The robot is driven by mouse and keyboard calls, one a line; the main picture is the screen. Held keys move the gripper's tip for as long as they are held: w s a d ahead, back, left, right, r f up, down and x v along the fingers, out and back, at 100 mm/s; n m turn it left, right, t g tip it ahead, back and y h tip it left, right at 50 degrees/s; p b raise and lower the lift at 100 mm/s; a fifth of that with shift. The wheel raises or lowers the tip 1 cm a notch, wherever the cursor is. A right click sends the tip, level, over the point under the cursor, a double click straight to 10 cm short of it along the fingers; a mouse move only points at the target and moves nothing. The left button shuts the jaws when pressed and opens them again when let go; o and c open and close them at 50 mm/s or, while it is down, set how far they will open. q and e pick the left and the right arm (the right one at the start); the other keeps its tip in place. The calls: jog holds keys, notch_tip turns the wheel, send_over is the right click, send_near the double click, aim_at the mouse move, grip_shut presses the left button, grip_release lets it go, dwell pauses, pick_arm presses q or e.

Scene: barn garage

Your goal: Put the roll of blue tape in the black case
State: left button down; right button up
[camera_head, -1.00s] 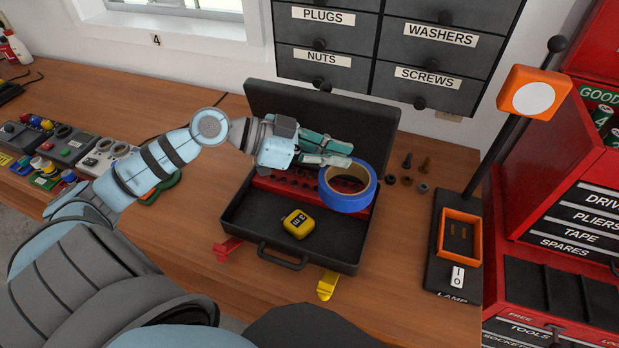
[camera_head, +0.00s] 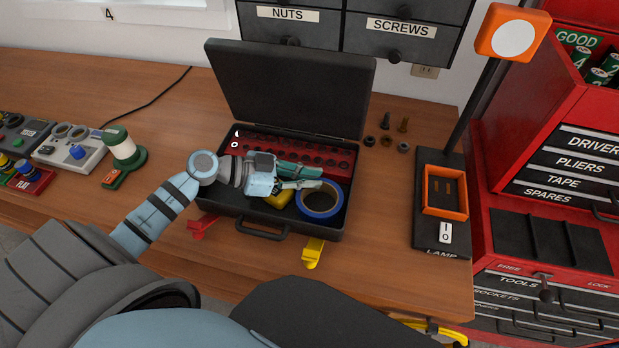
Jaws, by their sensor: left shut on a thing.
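The roll of blue tape (camera_head: 336,211) is at the right part of the open black case (camera_head: 338,236), inside its outline and low. I cannot tell whether it touches the case floor. A yellow tape measure (camera_head: 279,199) lies in the case, partly hidden behind my gripper. The case lid (camera_head: 290,88) stands open at the back. My right gripper is not in view.
A red socket rail (camera_head: 345,160) runs along the case's back. Loose bolts and nuts (camera_head: 387,141) lie right of the case, beside the lamp base (camera_head: 425,235).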

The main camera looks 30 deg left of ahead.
pick_arm(q)
jog(key=c, duration=1.7)
grip_release()
jog(key=p+v, duration=0.1)
jog(key=v, duration=0.6)
jog(key=shift+s+a+r, duration=0.15)
jog(key=shift+s+r, duration=0.1)
jog(key=shift+w, duration=0.1)
